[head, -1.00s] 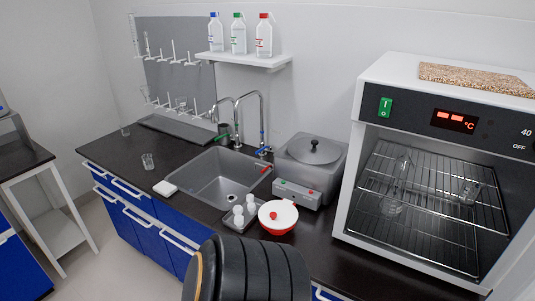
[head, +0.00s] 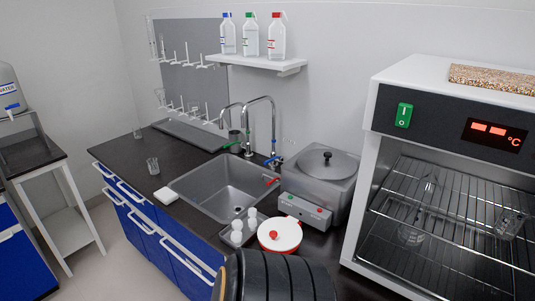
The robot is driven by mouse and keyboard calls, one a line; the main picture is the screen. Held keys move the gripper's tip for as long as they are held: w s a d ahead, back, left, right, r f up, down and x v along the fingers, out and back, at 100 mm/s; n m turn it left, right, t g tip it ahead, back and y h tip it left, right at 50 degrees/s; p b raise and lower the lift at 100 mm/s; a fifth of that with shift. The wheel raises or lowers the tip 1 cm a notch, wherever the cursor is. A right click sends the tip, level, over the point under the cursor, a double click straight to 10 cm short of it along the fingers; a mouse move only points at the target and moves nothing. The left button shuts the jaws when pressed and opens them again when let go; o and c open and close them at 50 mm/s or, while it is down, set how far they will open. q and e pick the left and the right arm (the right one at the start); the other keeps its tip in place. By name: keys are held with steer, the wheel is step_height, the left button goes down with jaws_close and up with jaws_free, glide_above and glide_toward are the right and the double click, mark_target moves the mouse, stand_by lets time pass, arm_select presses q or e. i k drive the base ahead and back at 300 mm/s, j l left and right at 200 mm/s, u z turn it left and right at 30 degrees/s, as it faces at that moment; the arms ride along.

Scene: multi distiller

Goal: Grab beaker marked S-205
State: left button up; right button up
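A small clear glass beaker (head: 153,166) stands on the dark counter left of the sink. Another clear glass vessel (head: 136,132) stands farther back near the wall. Inside the open-fronted oven, a clear glass flask (head: 412,233) stands on a rack, and a clear beaker (head: 510,224) is farther right. No S-205 marking can be read on any of them, so I cannot tell which is the marked one. Neither of my grippers shows in the head view.
A sink (head: 218,183) with taps is set into the counter. A metal bath (head: 320,182), a red-and-white lidded bowl (head: 280,235) and a small tray (head: 229,240) of white items stand beside it. The oven (head: 387,98) fills the right. The floor (head: 118,237) at left is clear.

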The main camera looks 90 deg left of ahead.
mark_target(153, 165)
steer(key=i+j+u, duration=0.1)
steer(key=u, duration=1.5)
